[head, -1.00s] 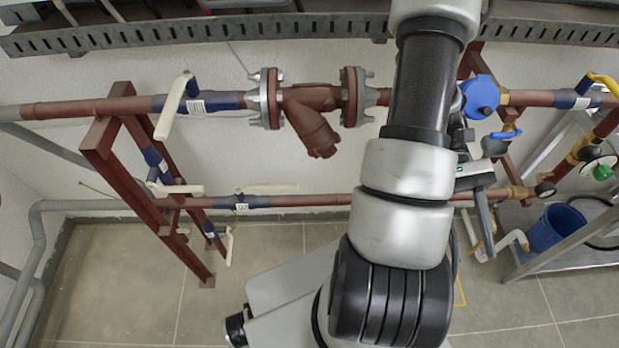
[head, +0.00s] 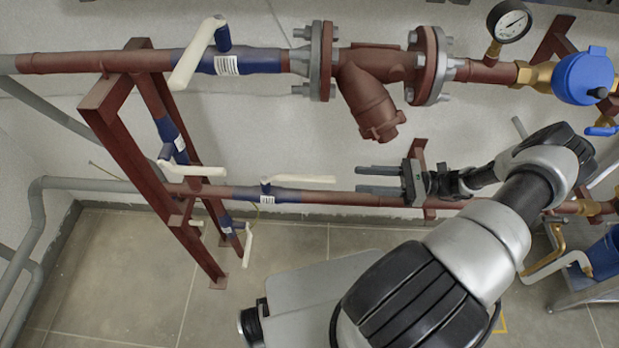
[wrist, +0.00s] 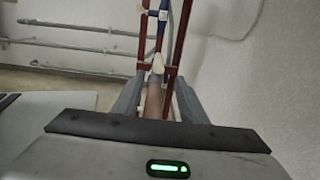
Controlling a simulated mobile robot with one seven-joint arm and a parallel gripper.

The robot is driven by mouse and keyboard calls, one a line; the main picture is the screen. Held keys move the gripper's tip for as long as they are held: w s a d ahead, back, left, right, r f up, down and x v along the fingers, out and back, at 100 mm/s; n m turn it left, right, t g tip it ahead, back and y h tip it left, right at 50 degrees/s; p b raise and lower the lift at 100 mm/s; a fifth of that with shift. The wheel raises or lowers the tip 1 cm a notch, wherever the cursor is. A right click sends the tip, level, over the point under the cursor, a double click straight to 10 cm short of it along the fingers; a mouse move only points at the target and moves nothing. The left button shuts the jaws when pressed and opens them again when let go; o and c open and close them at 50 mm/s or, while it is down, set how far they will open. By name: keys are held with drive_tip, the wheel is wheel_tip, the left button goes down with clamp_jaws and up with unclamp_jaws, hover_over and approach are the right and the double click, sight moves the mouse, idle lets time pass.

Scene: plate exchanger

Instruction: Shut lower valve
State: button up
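The lower horizontal pipe carries a blue valve (head: 272,193) with a long cream lever (head: 300,179). In the head view the lever lies roughly along the pipe, pointing right. My gripper (head: 362,179) is right of the lever's end, with its fingers pointing left and a gap between them. It is open and empty, apart from the lever in the picture. In the wrist view the two fingers (wrist: 158,98) appear on either side of the reddish pipe (wrist: 153,103). A cream lever end (wrist: 157,64) shows beyond them. Exact depth between gripper and pipe is unclear.
A red frame (head: 110,110) stands left, with smaller blue valves and cream levers on its upright pipe (head: 172,130). The upper pipe has a larger lever valve (head: 222,60) and a flanged strainer (head: 370,90). A blue bucket (head: 606,254) is at right. Floor at lower left is clear.

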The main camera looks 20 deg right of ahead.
sight(308, 177)
drive_tip(key=x, duration=1.5)
drive_tip(key=shift+a, duration=0.4)
clamp_jaws()
